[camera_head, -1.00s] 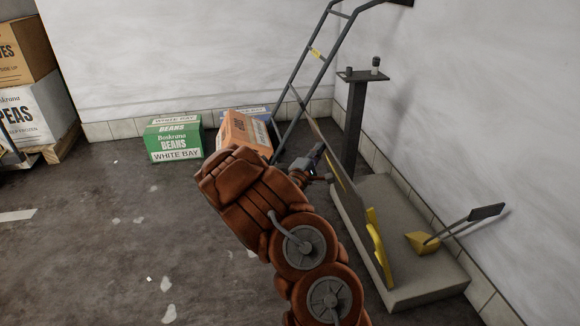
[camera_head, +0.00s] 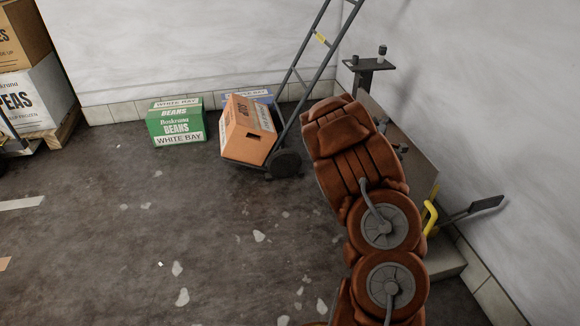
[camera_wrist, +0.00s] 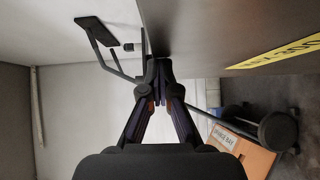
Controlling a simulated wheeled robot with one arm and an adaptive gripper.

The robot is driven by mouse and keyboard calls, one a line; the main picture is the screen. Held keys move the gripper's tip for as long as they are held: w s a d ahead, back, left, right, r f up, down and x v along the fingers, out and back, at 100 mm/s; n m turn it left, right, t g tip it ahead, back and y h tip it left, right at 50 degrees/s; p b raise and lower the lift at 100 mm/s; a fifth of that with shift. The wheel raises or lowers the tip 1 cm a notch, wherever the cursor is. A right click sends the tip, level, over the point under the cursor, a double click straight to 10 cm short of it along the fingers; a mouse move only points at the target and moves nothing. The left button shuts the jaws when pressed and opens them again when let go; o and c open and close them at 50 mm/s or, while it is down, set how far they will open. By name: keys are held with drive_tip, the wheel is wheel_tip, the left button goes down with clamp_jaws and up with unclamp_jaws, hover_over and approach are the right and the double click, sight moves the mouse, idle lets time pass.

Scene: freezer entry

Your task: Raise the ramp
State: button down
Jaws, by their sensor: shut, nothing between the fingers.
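The ramp (camera_head: 422,165) is a grey-brown plate with a yellow part (camera_head: 431,217) at its near lower edge. It stands steeply up at the side of the concrete plinth (camera_head: 450,262), with its broad face toward me, partly hidden by my arm. In the wrist view the plate (camera_wrist: 200,30) fills the upper right and bears a yellow label (camera_wrist: 285,52). My gripper (camera_wrist: 157,66) is shut and empty, with its tips close to the plate's edge; whether they touch it I cannot tell. In the head view my arm hides most of the gripper.
A dark lever (camera_head: 486,206) sticks out near the right wall. A dark post (camera_head: 368,66) stands behind the ramp. A hand truck (camera_head: 286,163) with an orange box (camera_head: 247,130) and a green box (camera_head: 178,124) stand by the back wall.

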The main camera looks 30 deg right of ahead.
drive_tip(key=shift+s+d+r+m, duration=0.3)
drive_tip(key=shift+s+d, duration=0.3)
drive_tip(key=shift+s, duration=0.1)
drive_tip(key=shift+w+a, duration=0.15)
drive_tip(key=s+a+p, duration=0.1)
drive_tip(key=s+a, duration=0.1)
drive_tip(key=a, duration=1.1)
drive_tip(key=shift+a+f+p, duration=0.3)
drive_tip(key=shift+a+p, duration=0.05)
drive_tip(key=shift+p, duration=0.05)
